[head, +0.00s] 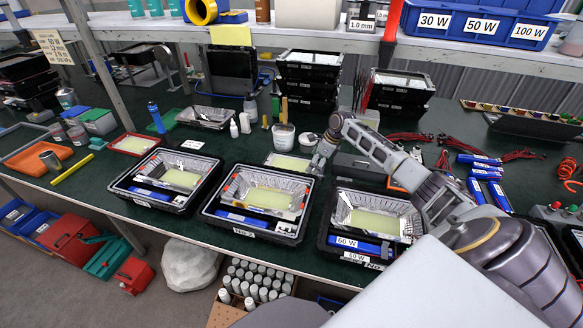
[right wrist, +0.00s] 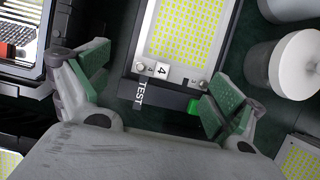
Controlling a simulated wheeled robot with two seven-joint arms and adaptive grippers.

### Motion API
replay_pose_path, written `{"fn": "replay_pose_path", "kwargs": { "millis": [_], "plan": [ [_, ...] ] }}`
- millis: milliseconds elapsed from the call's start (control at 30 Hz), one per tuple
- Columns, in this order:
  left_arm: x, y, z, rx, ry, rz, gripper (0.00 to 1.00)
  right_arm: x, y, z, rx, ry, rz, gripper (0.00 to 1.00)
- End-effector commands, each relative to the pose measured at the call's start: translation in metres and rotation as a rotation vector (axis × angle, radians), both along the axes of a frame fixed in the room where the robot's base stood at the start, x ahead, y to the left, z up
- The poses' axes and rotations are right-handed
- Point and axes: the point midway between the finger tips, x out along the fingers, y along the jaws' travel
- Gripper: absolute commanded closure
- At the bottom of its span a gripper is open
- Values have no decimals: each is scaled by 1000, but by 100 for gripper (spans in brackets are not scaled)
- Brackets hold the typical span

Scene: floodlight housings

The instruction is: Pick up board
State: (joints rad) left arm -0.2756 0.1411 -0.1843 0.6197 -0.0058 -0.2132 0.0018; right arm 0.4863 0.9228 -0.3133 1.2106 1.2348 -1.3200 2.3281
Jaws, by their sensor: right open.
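A board with a yellow LED grid (right wrist: 187,32) lies in the upper middle of the right wrist view, with a small tag marked 4 at its near end. A dark strip reading TEST (right wrist: 150,96) and a small green block lie beside that end. In the head view a pale board (head: 288,161) lies behind the housings, partly hidden by my right gripper (head: 320,160). In the wrist view my right gripper (right wrist: 155,92) is open, its green-padded fingers wide apart, with nothing gripped. The board is ahead of the fingers. My left gripper is not in view.
Three black housings with reflectors and yellow boards, left (head: 165,180), middle (head: 258,203) and right (head: 368,224), stand along the front of the bench. A white tub (head: 284,137) and black housing stacks (head: 308,80) stand behind. White round containers (right wrist: 296,64) are close at the right in the wrist view.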

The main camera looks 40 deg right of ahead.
Motion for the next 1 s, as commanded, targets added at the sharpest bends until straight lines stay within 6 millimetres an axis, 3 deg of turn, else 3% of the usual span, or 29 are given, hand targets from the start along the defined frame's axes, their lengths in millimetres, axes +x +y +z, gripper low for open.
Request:
{"fn": "replay_pose_path", "kwargs": {
  "millis": [300, 833, 1000],
  "plan": [
    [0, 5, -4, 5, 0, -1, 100, 10, 5, -29, 0, 0, -1, 6],
    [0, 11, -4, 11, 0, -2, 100, 11, 6, -32, 0, 0, 0, 6],
    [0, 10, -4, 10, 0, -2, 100, 11, 6, -32, 0, 0, 0, 25]
  ]
}}
